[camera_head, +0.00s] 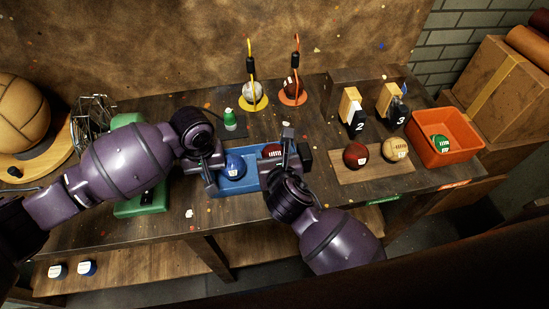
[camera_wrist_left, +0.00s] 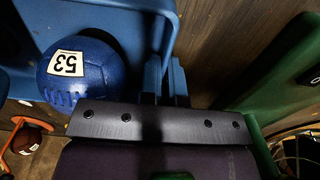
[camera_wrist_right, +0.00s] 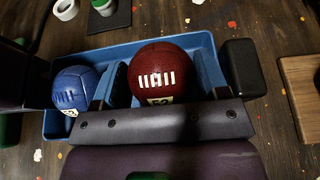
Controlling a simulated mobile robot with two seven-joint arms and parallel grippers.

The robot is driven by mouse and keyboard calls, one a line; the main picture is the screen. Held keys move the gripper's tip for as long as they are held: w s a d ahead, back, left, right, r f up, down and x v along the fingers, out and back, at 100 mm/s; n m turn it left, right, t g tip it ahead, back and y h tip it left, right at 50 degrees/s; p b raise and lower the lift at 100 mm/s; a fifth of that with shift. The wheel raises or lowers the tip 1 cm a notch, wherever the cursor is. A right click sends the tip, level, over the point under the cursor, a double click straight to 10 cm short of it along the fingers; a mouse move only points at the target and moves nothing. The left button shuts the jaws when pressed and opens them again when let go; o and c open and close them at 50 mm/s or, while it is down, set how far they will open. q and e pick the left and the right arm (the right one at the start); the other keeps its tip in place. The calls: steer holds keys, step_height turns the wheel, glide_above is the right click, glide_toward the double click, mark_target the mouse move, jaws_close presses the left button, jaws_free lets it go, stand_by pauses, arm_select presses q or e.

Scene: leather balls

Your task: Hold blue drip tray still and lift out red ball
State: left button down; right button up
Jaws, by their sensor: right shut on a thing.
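The blue drip tray (camera_head: 229,190) lies on the dark bench, its rim also in the right wrist view (camera_wrist_right: 112,48). The red ball (camera_wrist_right: 153,75) appears over the tray's right part and is partly hidden in the head view (camera_head: 271,150). My right gripper (camera_wrist_right: 158,88) is shut on it, one finger each side. Whether the ball touches the tray floor is unclear. A blue ball (camera_wrist_left: 82,72) marked 53 is in the tray's left part. My left gripper (camera_wrist_left: 166,78) is at the tray's left wall, its fingers close together; its grip is unclear.
To the right are a dark red ball (camera_head: 355,155) and tan ball (camera_head: 396,149) on a wooden board, and an orange bin (camera_head: 448,157) holding a green ball. A green object (camera_head: 140,205) stands beside my left arm.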

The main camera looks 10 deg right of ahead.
mark_target(274, 151)
step_height(274, 151, up, 8)
steer(key=shift+r, duration=0.2)
arm_select(q)
steer(key=c, duration=1.2)
jaws_free()
steer(key=shift+c, duration=0.2)
steer(key=shift+r, duration=0.1)
step_height(274, 151, up, 12)
